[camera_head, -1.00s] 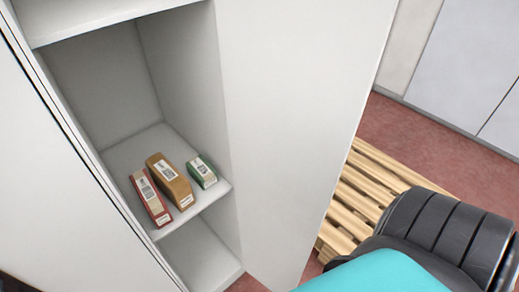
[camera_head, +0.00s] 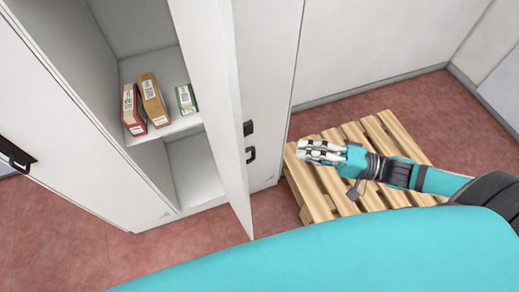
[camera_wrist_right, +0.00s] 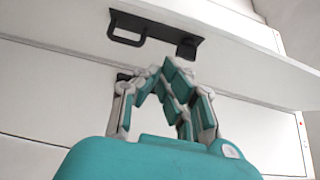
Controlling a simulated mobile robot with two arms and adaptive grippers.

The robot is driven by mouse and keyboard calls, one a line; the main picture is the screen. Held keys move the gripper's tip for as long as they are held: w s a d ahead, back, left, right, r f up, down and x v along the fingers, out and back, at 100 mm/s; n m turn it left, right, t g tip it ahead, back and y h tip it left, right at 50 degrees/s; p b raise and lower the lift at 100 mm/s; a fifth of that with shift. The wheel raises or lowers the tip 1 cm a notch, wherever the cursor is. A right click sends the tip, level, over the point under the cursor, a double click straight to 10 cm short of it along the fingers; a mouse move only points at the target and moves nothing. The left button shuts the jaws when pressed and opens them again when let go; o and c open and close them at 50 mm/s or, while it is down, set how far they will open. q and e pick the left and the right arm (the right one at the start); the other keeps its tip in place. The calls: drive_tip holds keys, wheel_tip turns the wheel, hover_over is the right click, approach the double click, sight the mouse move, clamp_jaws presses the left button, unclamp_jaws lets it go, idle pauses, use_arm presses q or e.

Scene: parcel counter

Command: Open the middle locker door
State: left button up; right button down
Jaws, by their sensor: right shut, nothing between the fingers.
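In the head view the middle locker door (camera_head: 212,100) stands swung outward, seen at a steep angle. The open locker compartment (camera_head: 185,165) shows to its left. A black handle (camera_head: 251,155) shows just past the door's right edge; I cannot tell from this view which door it is on. My right gripper (camera_head: 318,152) is to the right of the door, apart from it, above the pallet. In the right wrist view its fingers (camera_wrist_right: 168,72) are drawn together and empty, below a black handle (camera_wrist_right: 150,28) on a pale panel. My left gripper is not in view.
Red, brown and green boxes (camera_head: 185,98) are on the compartment shelf. The left locker door has a black handle (camera_head: 14,155). A wooden pallet (camera_head: 375,135) lies on the red floor beside the lockers. Clear floor (camera_head: 440,110) shows right of the pallet.

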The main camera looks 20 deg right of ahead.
drive_tip(key=w+a+p, duration=0.2)
drive_tip(key=w+a, duration=0.1)
drive_tip(key=a, duration=0.7)
drive_tip(key=shift+w+p, duration=0.2)
drive_tip(key=shift+p, duration=0.2)
drive_tip(key=shift+a, duration=0.1)
drive_tip(key=shift+a, duration=0.1)
